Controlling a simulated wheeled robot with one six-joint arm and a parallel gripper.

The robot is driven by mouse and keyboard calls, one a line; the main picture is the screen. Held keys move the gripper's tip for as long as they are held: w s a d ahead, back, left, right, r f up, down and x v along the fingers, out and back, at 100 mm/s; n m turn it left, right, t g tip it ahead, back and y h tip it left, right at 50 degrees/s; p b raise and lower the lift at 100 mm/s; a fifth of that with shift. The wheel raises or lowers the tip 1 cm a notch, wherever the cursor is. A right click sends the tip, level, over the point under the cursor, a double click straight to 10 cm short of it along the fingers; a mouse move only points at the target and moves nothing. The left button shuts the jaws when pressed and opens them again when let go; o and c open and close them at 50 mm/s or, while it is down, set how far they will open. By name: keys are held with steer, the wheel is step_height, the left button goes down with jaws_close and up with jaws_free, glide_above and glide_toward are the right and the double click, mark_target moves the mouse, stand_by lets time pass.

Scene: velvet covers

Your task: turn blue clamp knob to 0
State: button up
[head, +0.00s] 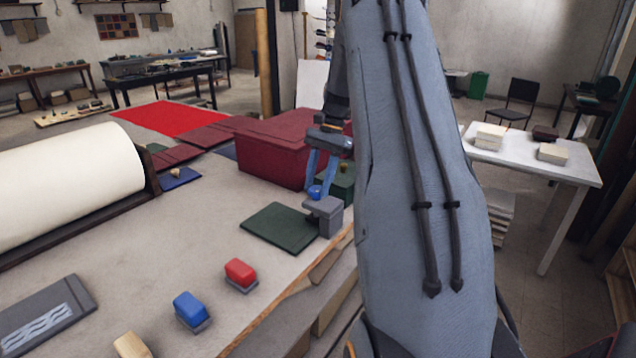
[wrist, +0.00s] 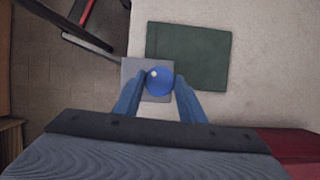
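The blue clamp knob (head: 316,192) is a small round ball on top of a grey clamp block (head: 325,215) at the table's edge. In the wrist view the blue knob (wrist: 158,81) carries a small pale dot and sits over the grey block (wrist: 134,70). My gripper (head: 322,182) points down over the block, with a blue finger on either side of the knob. In the wrist view my gripper's fingertips (wrist: 159,84) are at the knob's two sides and look to be touching it. No scale or number is readable on the clamp.
A dark green cover (head: 278,228) lies beside the clamp. A dark red box (head: 275,148) stands behind it. Red (head: 240,273) and blue (head: 190,309) blocks stand nearer on the table. A big white roll (head: 65,190) lies at left. The table edge drops to the floor at right.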

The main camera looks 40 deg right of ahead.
steer(key=c, duration=0.4)
steer(key=n, duration=0.2)
steer(key=n+g+h, duration=0.1)
steer(key=n, duration=0.1)
steer(key=shift+w+a+n+g, duration=0.1)
steer(key=shift+w+n+g, duration=0.1)
steer(key=shift+n+g, duration=0.1)
steer(key=shift+w+r+n+g+h, duration=0.1)
steer(key=shift+n+g+h, duration=0.25)
steer(key=shift+n, duration=0.9)
steer(key=shift+n+g+h, duration=0.25)
steer(key=shift+n+h, duration=0.1)
steer(key=shift+n, duration=0.9)
steer(key=o, duration=1)
steer(key=shift+a, duration=0.1)
